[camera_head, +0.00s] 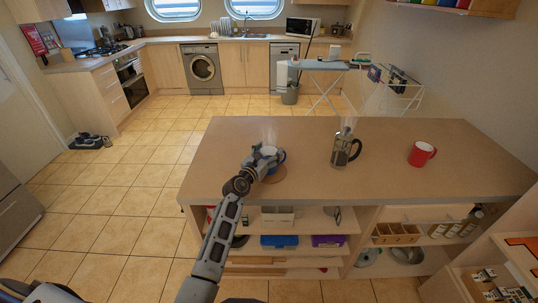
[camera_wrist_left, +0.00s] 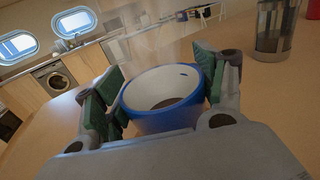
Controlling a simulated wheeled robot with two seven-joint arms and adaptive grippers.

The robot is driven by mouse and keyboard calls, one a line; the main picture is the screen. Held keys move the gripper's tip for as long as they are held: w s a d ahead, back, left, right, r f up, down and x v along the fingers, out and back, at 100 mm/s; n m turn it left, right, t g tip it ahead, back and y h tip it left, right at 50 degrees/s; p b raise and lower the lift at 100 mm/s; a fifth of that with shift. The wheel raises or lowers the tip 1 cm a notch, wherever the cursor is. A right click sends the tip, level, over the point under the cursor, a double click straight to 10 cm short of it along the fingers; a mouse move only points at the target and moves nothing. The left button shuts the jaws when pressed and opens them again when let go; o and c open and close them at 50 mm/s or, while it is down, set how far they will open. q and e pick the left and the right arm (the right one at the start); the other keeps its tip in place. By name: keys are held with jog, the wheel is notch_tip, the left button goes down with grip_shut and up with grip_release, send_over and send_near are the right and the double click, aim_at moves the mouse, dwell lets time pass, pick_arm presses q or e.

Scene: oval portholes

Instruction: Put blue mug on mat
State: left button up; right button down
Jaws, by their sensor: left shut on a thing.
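The blue mug (camera_head: 280,156), blue outside and white inside, is at my left gripper (camera_head: 263,162) over the left part of the counter. In the left wrist view the mug (camera_wrist_left: 164,122) sits upright between the green-padded fingers of my left gripper (camera_wrist_left: 162,95), which is shut on it. A round brown mat (camera_head: 277,176) shows on the counter just below the mug and partly behind the gripper. I cannot tell whether the mug touches the mat. My right gripper is not in view.
A glass French press (camera_head: 343,148) stands right of the mug on the counter (camera_head: 300,128), with a red mug (camera_head: 421,154) farther right. The counter between them is clear. Open shelves below hold boxes and bottles. An ironing board (camera_head: 318,66) stands behind.

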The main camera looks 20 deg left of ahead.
pick_arm(q)
jog(key=o, duration=1.4)
jog(key=shift+f, duration=0.1)
jog(key=shift+c, duration=0.2)
jog(key=shift+s, duration=0.1)
jog(key=v, duration=1.2)
jog(key=shift+r, duration=0.25)
